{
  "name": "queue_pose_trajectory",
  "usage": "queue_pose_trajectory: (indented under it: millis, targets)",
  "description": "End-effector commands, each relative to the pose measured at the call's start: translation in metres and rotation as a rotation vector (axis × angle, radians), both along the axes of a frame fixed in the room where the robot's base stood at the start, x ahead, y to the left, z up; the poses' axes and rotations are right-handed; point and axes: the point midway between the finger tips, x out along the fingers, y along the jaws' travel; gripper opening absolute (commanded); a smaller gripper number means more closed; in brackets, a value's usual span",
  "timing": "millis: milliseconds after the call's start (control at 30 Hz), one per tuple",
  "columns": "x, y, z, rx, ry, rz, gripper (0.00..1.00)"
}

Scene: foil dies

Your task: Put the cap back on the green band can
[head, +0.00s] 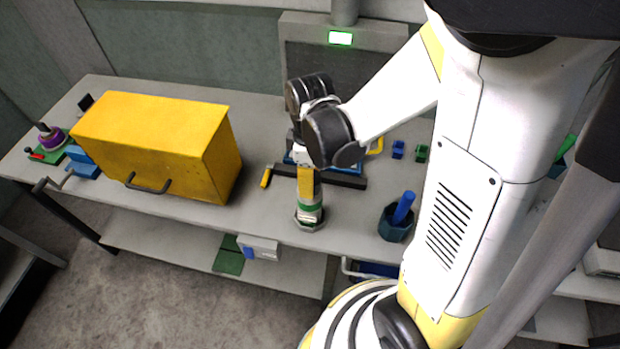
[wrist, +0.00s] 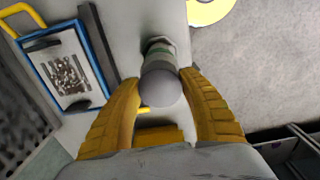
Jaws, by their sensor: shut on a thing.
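The green band can (head: 310,213) stands upright at the front edge of the workbench, in a low grey holder (head: 299,228). My gripper (head: 308,192) points down right above it. In the wrist view, the yellow fingers of my gripper (wrist: 162,80) close on both sides of a round grey cap (wrist: 160,91). The fingers hide the cap in the head view.
A big yellow box (head: 150,140) with a handle stands on the left. A blue-framed tray (wrist: 92,103) lies behind the can. A dark cup (head: 394,226) with a blue rod stands to the right. A small yellow piece (head: 266,177) lies left of my gripper.

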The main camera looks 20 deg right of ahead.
Motion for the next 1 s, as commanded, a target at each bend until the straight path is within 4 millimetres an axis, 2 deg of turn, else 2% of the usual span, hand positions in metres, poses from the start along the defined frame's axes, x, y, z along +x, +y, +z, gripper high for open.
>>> queue_pose_trajectory:
  millis: [467, 500, 567, 767, 867, 1000]
  targets:
    - [0.0000, 0.0000, -0.0004, 0.000, 0.000, 0.000, 0.35]
    - [0.0000, 0.0000, -0.0005, 0.000, 0.000, 0.000, 0.58]
    - [0.0000, 0.0000, -0.0005, 0.000, 0.000, 0.000, 0.73]
    - [0.0000, 0.0000, -0.0005, 0.000, 0.000, 0.000, 0.73]
    - [0.0000, 0.0000, -0.0005, 0.000, 0.000, 0.000, 0.96]
    - [0.0000, 0.0000, -0.0005, 0.000, 0.000, 0.000, 0.96]
